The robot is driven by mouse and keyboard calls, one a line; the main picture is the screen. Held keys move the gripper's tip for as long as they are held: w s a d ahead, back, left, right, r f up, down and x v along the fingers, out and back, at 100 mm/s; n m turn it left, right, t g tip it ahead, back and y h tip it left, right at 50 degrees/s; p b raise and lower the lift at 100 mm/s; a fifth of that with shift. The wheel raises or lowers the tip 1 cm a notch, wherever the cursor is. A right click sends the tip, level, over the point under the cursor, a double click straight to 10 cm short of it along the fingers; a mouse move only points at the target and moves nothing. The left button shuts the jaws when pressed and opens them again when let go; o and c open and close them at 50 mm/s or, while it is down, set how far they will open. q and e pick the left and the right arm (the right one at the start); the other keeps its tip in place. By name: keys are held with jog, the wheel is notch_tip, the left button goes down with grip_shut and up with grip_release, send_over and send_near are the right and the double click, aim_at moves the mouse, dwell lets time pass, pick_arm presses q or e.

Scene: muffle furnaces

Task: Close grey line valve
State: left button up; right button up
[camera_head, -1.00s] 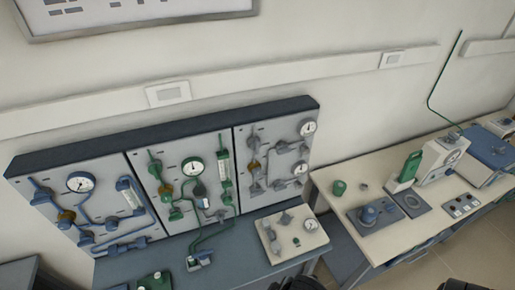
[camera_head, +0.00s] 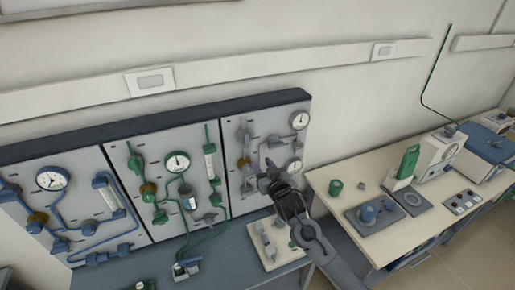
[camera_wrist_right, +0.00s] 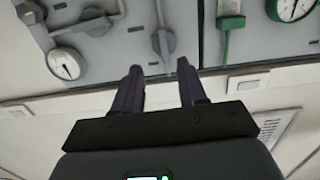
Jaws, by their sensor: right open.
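The grey line panel (camera_head: 268,122) is the rightmost wall panel, with grey pipes and two gauges. My right gripper (camera_head: 268,172) is in front of its lower middle and hides some fittings there. In the wrist view my right gripper (camera_wrist_right: 158,68) is open and empty, its two dark fingers pointing at the panel. A grey valve with a bar handle (camera_wrist_right: 163,42) shows just beyond and between the fingertips, apparently apart from them. Another grey fitting (camera_wrist_right: 90,22) and a gauge (camera_wrist_right: 66,63) are to its left. My left gripper is not in view.
The green line panel (camera_head: 165,140) and blue line panel (camera_head: 75,160) stand to the left. A small board with fittings (camera_head: 262,246) lies on the bench below. A table (camera_head: 335,172) with lab devices stands to the right.

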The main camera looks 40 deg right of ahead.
aim_at(247, 136)
jog(key=shift+t, duration=0.4)
jog(key=w+d+r, duration=0.1)
jog(key=w, duration=0.3)
jog(key=w+d+r+p, duration=0.1)
jog(key=w, duration=0.2)
jog(key=w+d+r, duration=0.1)
jog(key=w, duration=0.3)
jog(key=shift+w+d+r+p, duration=0.15)
jog(key=shift+w+r+p, duration=0.1)
jog(key=shift+w+p, duration=0.1)
jog(key=shift+c, duration=0.3)
grip_shut()
